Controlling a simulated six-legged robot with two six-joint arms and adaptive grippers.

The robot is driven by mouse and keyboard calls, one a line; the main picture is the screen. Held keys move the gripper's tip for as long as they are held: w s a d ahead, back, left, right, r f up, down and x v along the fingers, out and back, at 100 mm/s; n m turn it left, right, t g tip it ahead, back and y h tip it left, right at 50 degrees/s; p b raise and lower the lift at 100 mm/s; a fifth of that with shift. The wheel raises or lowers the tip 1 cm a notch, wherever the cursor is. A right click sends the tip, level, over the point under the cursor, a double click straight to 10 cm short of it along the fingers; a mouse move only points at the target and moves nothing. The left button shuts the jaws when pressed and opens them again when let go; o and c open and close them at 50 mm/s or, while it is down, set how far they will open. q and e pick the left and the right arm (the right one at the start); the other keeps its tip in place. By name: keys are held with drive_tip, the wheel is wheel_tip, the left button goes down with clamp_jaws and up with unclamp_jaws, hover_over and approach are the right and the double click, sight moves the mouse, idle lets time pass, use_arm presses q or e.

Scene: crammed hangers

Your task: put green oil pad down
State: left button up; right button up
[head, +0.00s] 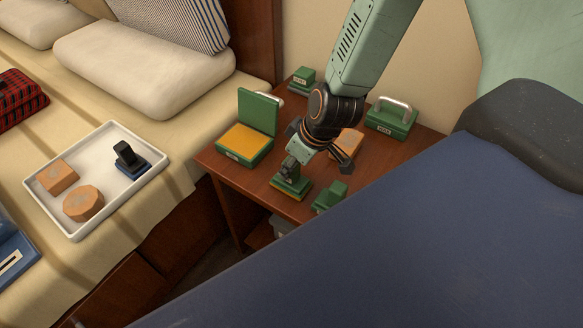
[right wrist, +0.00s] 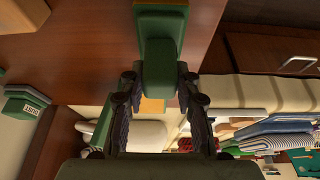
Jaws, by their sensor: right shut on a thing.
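My right gripper (head: 291,172) reaches down over the brown nightstand (head: 372,189) and is shut on the green oil pad (head: 291,186), a green block with a raised grip and a yellowish lower edge. The pad is low over the nightstand's front part; I cannot tell whether it touches the top. In the right wrist view the green pad (right wrist: 160,62) shows at the jaws (right wrist: 160,88), its grip between the fingers. My left gripper is not in view.
An open green case (head: 257,110) with a yellow pad stands left of the gripper. A green handled block (head: 330,197) is close on the right. A green handled box (head: 391,121) and a small green box (head: 303,76) stand behind. A white tray (head: 76,232) lies on the bed.

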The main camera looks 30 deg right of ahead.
drive_tip(key=shift+d, duration=0.15)
drive_tip(key=shift+f, duration=0.1)
drive_tip(key=o, duration=1)
drive_tip(key=shift+s+r+p, duration=0.15)
drive_tip(key=shift+r+p, duration=0.55)
drive_tip(key=shift+r, duration=0.05)
drive_tip(key=p+v, duration=1.1)
drive_tip(key=shift+s+f+p, duration=0.1)
drive_tip(key=shift+s+p, duration=0.05)
drive_tip(key=shift+p, duration=0.15)
